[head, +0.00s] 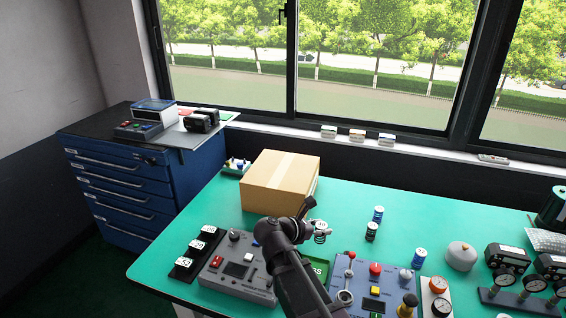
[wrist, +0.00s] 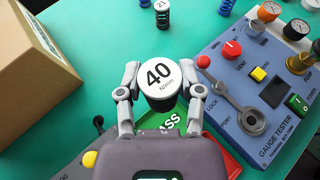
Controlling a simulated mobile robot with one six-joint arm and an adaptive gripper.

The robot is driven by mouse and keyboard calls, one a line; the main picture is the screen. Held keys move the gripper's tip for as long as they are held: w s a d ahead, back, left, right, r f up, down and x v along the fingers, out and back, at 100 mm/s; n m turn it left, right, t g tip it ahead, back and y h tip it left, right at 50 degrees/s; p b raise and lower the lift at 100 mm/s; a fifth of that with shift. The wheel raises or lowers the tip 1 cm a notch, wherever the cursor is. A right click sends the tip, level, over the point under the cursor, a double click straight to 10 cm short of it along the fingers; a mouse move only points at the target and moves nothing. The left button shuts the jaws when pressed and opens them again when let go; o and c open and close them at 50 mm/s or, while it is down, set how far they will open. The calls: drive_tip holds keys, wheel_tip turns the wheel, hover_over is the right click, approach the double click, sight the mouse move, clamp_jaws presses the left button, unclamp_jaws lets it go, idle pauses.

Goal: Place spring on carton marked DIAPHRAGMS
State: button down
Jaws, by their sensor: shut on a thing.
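My gripper (wrist: 160,82) is shut on a dark spring with a white top marked 40 N/mm (wrist: 159,75), one finger on each side of it. In the head view my gripper (head: 316,222) holds this spring (head: 320,237) above the green bench, just right of the carton and apart from it. The brown cardboard carton (head: 281,180) stands closed on the bench with tape along its flat, empty top. It also shows at the left of the wrist view (wrist: 38,80). No DIAPHRAGMS marking is readable on its visible faces.
Other springs, including a blue one (head: 378,214), a dark one (head: 371,232) and another blue one (head: 419,258), stand to the right. A gauge tester (wrist: 255,95) and a grey control box (head: 238,270) sit near the front. The window ledge is behind the carton.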

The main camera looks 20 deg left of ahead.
sight(322, 225)
wheel_tip(322, 225, up, 24)
drive_tip(key=p, duration=2.3)
drive_tip(key=shift+d+r, duration=0.1)
